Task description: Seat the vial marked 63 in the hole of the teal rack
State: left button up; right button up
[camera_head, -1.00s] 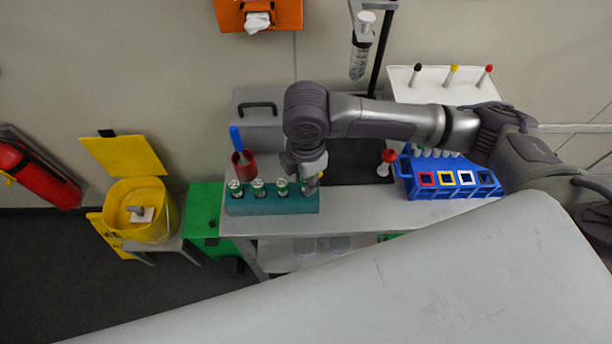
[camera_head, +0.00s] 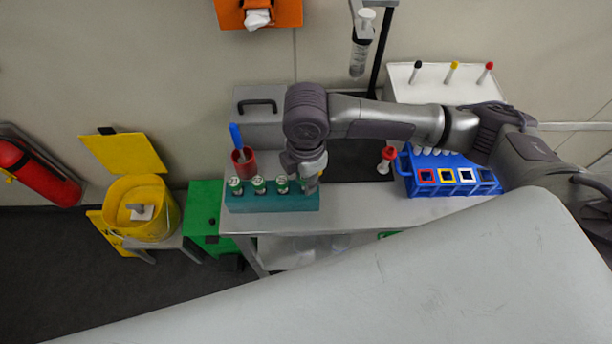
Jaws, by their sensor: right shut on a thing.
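The teal rack (camera_head: 270,203) stands at the left front of the grey bench. Several green-banded vials with pale marked caps stand in a row in it, among them the leftmost vial (camera_head: 235,186), a second vial (camera_head: 258,186) and a third vial (camera_head: 282,186). My right gripper (camera_head: 307,183) points down over the rack's right end and is shut on a vial, mostly hidden by the fingers. I cannot read its number, nor tell whether its base is inside the hole. My left gripper is not in view.
A red cup (camera_head: 243,160) with a blue-handled tool stands just behind the rack. A grey case (camera_head: 259,118) is behind it. A blue rack (camera_head: 452,178) with coloured square openings stands to the right, beside a red-topped item (camera_head: 388,158). Bare bench (camera_head: 355,205) lies between the racks.

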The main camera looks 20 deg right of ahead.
jog(key=shift+f, duration=0.55)
jog(key=o, duration=0.9)
jog(key=shift+o, duration=0.2)
jog(key=shift+r, duration=0.1)
notch_tip(320, 180, up, 12)
jog(key=shift+f, duration=0.1)
